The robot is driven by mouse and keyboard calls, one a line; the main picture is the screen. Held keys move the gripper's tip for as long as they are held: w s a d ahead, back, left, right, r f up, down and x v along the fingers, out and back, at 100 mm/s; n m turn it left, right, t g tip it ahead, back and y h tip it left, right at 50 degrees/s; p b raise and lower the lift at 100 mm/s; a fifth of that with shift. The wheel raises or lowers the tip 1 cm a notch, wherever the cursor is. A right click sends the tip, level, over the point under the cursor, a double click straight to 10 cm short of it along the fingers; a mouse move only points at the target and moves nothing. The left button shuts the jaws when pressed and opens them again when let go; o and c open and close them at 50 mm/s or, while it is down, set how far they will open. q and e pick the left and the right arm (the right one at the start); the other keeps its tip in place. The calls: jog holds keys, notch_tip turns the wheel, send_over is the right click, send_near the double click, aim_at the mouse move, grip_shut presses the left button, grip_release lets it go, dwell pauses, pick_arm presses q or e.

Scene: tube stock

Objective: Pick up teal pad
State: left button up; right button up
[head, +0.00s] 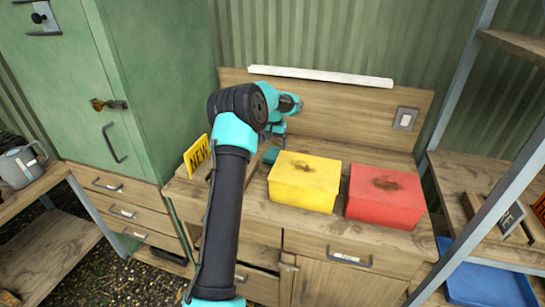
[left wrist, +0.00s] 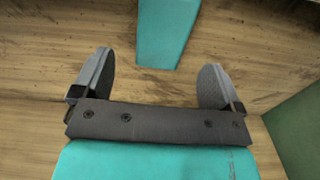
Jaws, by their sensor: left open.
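The teal pad (head: 271,155) lies on the wooden bench top just left of the yellow box, partly hidden by my left arm in the head view. In the left wrist view the teal pad (left wrist: 168,32) is a flat tapered strip at the top, running out of the picture. My left gripper (left wrist: 157,62) is open and empty, its two grey fingers spread, with the pad beyond the fingertips and between their lines. In the head view the left gripper (head: 274,131) is small and mostly behind its own wrist, above the bench. My right gripper does not show.
A yellow box (head: 304,183) and a red box (head: 385,198) stand to the right. A yellow NEW sign (head: 198,155) stands at the left of the bench. A green cabinet (head: 150,80) is at the left; a blue tray (head: 490,285) is at lower right.

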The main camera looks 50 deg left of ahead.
aim_at(272, 152)
pick_arm(q)
jog(key=shift+f, duration=0.35)
jog(key=shift+s+d+f, duration=0.1)
jog(key=shift+s+f, duration=0.05)
jog(key=shift+f, duration=1.15)
jog(key=shift+s+f, duration=0.15)
jog(key=shift+f, duration=1.15)
jog(key=c, duration=1)
jog(key=shift+r, duration=0.1)
notch_tip(272, 152, up, 10)
jog(key=shift+f, duration=0.1)
